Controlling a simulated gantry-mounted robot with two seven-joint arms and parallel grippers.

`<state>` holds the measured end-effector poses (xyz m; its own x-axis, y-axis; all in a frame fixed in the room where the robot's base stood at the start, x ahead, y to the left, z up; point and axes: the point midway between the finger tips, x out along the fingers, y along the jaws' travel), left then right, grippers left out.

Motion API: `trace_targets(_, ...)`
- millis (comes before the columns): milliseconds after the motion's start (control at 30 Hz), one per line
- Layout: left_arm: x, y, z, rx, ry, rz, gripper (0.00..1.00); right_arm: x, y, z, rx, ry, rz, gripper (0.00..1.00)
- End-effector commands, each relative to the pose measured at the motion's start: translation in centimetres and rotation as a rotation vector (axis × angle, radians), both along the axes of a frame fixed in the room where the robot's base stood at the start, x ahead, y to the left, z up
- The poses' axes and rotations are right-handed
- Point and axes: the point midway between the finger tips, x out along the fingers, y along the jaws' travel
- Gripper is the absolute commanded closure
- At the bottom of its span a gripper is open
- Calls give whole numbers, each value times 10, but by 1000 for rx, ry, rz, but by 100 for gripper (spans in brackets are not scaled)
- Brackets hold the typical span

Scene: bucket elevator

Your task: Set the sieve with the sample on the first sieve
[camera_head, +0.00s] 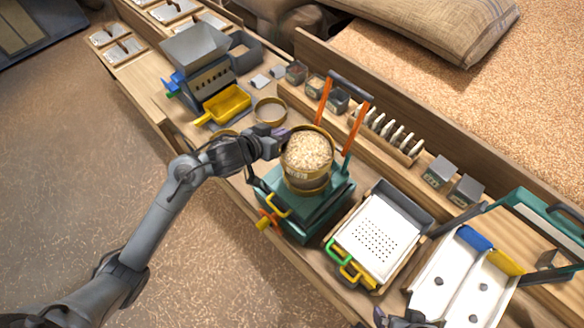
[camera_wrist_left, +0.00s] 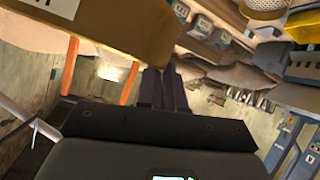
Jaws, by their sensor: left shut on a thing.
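The brass sieve with the sample (camera_head: 297,173), filled with pale grain, is over the green shaker (camera_head: 312,212) in the head view. My left gripper (camera_head: 283,140) is shut on its left side. In the left wrist view the fingers (camera_wrist_left: 163,90) are close together at the sieve's brass wall (camera_wrist_left: 110,25). The first sieve (camera_head: 310,188) shows as a brass ring just beneath, on the shaker. I cannot tell whether the two sieves touch. My right gripper (camera_head: 405,319) shows only partly at the bottom edge, its jaws unclear.
Orange posts with a dark crossbar (camera_head: 350,84) rise behind the sieve. An empty-looking sieve (camera_head: 270,110) and a yellow scoop tray (camera_head: 227,104) lie to the left. A white perforated tray (camera_head: 376,238) stands right of the shaker.

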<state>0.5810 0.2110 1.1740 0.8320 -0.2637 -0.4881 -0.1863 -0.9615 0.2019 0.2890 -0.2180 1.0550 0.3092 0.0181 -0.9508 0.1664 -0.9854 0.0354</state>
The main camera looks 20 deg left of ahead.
Motion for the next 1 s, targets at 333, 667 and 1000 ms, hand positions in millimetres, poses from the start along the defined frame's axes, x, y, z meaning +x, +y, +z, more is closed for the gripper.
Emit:
trace_targets(333, 7, -2, -28, -23, 10, -1, 100, -2, 0, -16, 3, 5, -2, 0)
trace_targets(667, 7, -1, -52, -21, 6, 0, 100, -2, 1, -20, 3, 6, -3, 0)
trace_targets(1000, 7, -1, -85, -21, 6, 0, 100, -2, 0, -25, 3, 5, -3, 0)
